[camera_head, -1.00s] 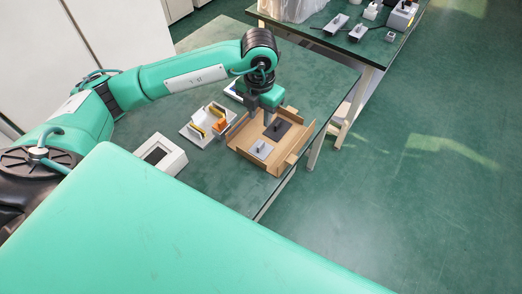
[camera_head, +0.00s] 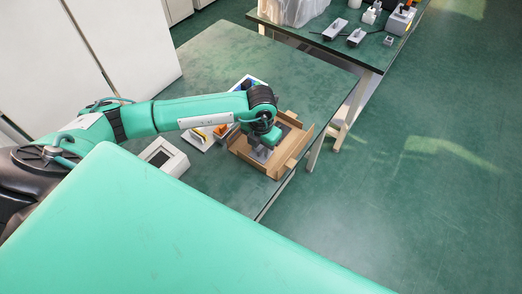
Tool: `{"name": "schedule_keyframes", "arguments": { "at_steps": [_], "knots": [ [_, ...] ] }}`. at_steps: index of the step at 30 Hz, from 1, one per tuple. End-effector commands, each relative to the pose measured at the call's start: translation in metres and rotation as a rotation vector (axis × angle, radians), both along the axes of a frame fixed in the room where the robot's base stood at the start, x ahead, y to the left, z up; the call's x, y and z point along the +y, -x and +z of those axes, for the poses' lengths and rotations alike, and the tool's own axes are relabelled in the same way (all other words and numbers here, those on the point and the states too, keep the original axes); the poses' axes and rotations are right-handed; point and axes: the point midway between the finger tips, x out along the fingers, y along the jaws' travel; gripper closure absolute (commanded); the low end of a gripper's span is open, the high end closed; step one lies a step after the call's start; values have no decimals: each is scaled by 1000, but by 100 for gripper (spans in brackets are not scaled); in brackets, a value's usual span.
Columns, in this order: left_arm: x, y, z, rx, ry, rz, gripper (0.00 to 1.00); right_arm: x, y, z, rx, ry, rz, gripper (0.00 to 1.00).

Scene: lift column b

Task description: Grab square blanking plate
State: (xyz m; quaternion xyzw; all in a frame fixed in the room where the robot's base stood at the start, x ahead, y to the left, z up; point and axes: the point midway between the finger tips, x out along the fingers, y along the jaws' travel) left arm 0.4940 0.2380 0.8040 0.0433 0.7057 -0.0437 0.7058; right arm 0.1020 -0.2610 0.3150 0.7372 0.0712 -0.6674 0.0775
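An open cardboard box (camera_head: 292,164) sits near the table's right edge. In it, a grey plate (camera_head: 261,154) shows partly under my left gripper. A darker plate lies behind it in the box, mostly covered by my arm and gripper. I cannot tell for sure which of them is the square blanking plate. My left gripper (camera_head: 264,147) points down over the grey plate, low in the box. Its fingertips are hidden or too small to tell whether they are open, shut or touching the plate. My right gripper is not in view.
A white frame-like block (camera_head: 174,163) stands left of the box. A white holder with yellow and orange parts (camera_head: 200,138) lies partly under my arm. The box walls stand around my gripper. A second table (camera_head: 352,50) with several devices is behind.

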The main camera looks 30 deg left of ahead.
Motion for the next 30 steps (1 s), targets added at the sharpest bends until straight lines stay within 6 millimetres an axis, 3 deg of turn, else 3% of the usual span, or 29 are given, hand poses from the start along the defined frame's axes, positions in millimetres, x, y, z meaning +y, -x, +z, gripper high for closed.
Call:
{"name": "schedule_keyframes", "arguments": {
  "at_steps": [5,10,23,30],
  "knots": [
    [0,0,0,0,0,0,67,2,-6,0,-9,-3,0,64],
    [0,0,0,0,0,0,100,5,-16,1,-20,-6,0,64],
    [0,0,3,-1,0,0,100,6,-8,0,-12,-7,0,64],
    [0,-1,29,-4,-1,-2,100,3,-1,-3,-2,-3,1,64]
  ]
}}
